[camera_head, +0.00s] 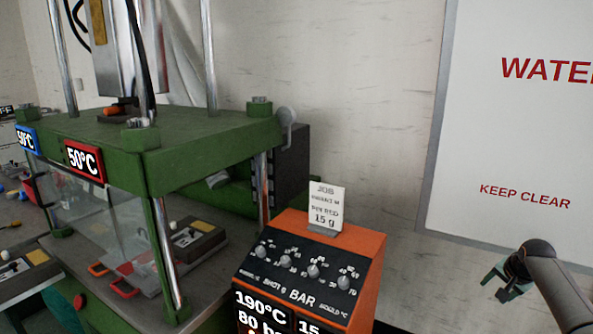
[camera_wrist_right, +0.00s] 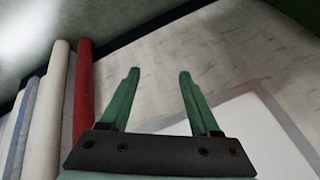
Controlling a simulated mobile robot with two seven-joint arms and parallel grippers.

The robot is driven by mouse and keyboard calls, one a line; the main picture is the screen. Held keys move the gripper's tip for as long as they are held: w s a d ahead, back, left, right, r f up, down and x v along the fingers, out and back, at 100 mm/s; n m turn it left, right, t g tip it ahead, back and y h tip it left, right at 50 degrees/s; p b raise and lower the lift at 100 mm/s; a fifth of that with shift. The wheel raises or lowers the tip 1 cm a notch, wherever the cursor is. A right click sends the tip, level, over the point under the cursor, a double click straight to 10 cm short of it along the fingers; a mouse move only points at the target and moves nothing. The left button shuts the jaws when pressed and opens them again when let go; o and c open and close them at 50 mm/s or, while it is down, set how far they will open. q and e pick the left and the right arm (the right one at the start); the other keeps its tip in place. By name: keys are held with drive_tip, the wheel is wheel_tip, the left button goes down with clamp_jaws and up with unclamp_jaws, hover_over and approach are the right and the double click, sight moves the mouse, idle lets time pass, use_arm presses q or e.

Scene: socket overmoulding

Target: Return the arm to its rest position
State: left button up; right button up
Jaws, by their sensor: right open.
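My right gripper (camera_head: 505,284) is at the right edge of the head view, in front of the wall and below the white sign. Its green fingers are apart with nothing between them. In the right wrist view the two green fingers (camera_wrist_right: 157,88) stand wide apart and empty, with the pale wall behind them. My left gripper is in neither view.
A green press (camera_head: 185,150) stands at the left with a 50°C display. An orange control box (camera_head: 372,262) with knobs stands in the middle, a card (camera_head: 326,205) on top. A white sign (camera_head: 520,130) hangs behind my right arm. Space around the right gripper looks clear.

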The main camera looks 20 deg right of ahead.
drive_tip(key=s+a+f+n+t, duration=0.1)
drive_tip(key=s+a+f+n, duration=0.3)
drive_tip(key=a+f+n, duration=0.4)
drive_tip(key=s+a+f+n+t, duration=0.2)
drive_tip(key=s+a+f+n, duration=0.3)
drive_tip(key=a+n, duration=0.45)
drive_tip(key=s+a+f+n+y, duration=0.3)
drive_tip(key=s+a, duration=0.2)
drive_tip(key=a, duration=0.7)
drive_tip(key=s+a+f+n+y, duration=0.2)
drive_tip(key=s+a+f, duration=0.3)
drive_tip(key=a, duration=0.7)
drive_tip(key=a+r+m+t+p, duration=0.1)
drive_tip(key=a+r+m+p, duration=0.2)
drive_tip(key=a, duration=0.8)
drive_tip(key=shift+s+a+r+m+y, duration=0.3)
drive_tip(key=shift+s+r+m+y, duration=0.1)
drive_tip(key=shift+r+m, duration=0.55)
drive_tip(key=shift+f, duration=0.2)
drive_tip(key=shift+c, duration=0.2)
